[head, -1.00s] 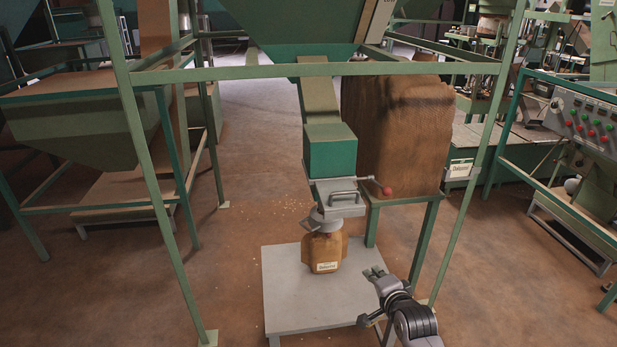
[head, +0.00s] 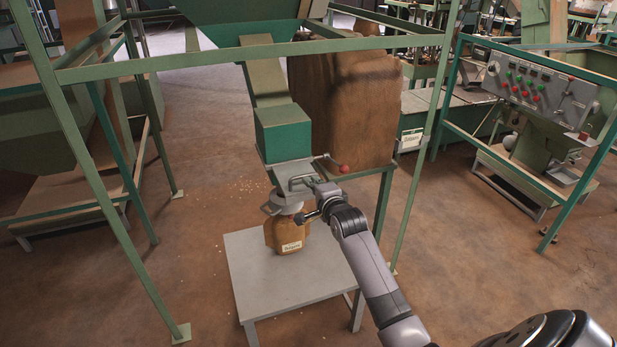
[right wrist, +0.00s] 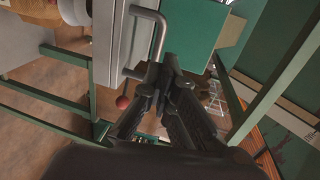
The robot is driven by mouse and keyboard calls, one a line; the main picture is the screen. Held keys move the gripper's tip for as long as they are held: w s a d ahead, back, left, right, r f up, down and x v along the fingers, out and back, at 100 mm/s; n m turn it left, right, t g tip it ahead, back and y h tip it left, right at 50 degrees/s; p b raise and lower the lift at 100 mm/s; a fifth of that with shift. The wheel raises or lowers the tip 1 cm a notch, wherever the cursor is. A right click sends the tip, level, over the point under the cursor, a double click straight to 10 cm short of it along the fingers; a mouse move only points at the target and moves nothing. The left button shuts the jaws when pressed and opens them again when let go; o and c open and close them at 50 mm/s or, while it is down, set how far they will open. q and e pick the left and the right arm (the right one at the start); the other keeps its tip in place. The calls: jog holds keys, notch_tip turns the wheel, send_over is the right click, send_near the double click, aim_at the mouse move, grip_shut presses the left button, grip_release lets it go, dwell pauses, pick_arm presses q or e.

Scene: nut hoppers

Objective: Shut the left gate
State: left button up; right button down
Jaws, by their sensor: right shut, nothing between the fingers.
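A grey slide gate (head: 283,171) with a U-shaped metal handle (head: 296,184) juts out under the green chute box (head: 283,134). The handle also shows close up in the right wrist view (right wrist: 158,22). My right gripper (head: 318,188) is at the handle's right side in the head view and partly covers the gate's front. In the right wrist view its black fingers (right wrist: 166,84) are shut and empty, close beside the handle; whether they touch it I cannot tell. My left gripper is not in view.
A lever with a red ball (head: 344,168) sticks out right of the gate. Green frame posts (head: 415,160) stand around. A control panel (head: 540,85) is at right.

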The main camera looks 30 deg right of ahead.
jog(key=shift+x, duration=1.65)
